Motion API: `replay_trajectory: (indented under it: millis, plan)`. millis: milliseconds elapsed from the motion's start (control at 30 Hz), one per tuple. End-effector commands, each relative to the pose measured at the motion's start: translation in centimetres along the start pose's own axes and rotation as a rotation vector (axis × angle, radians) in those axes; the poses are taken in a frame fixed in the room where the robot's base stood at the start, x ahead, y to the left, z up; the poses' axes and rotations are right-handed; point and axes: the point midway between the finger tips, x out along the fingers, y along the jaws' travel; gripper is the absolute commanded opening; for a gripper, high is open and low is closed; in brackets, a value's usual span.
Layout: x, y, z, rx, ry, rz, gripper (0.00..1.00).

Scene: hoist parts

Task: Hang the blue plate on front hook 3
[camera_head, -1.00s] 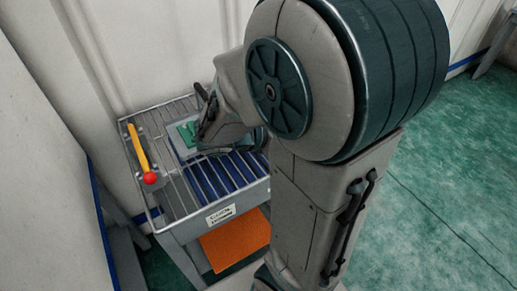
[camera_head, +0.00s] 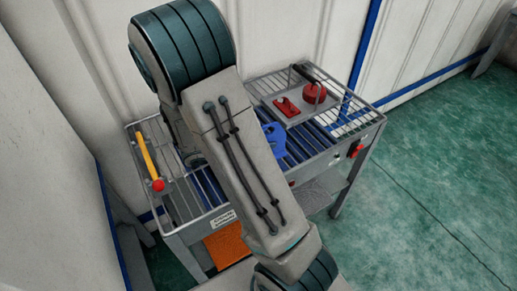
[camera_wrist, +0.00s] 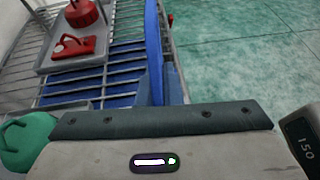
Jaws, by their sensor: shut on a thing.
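The blue plate (camera_wrist: 154,50) stands up edge-on in the wrist view, rising from my gripper (camera_wrist: 160,119), which is shut on it. In the head view the blue plate (camera_head: 276,139) shows just right of my arm, above the blue slats of the rack. My gripper is hidden behind my arm there. Most of the plate's face is turned away in the wrist view. I cannot make out front hook 3 or its number in either view.
A grey tray (camera_head: 280,92) with a red bracket (camera_head: 287,107) and a round red weight (camera_head: 314,93) sits on the rack's back right. A yellow bar with a red knob (camera_head: 158,185) lies at the left. A green piece (camera_wrist: 28,142) shows in the wrist view. An orange panel (camera_head: 228,246) is below.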

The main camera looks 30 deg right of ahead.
Motion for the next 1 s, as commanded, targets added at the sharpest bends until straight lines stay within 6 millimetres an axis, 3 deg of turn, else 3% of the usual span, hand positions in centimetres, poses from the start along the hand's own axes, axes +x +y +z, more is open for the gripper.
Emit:
replay_trajectory:
  millis: [300, 633, 1000]
  plan:
    - [-0.5, 2.4, -1.8, 0.001, -0.003, 0.0, 0.0]
    - [0.6, 2.4, -4.3, -0.002, -0.004, -0.002, 0.0]
    - [0.9, 2.4, -5.1, 0.001, -0.003, 0.0, 0.0]
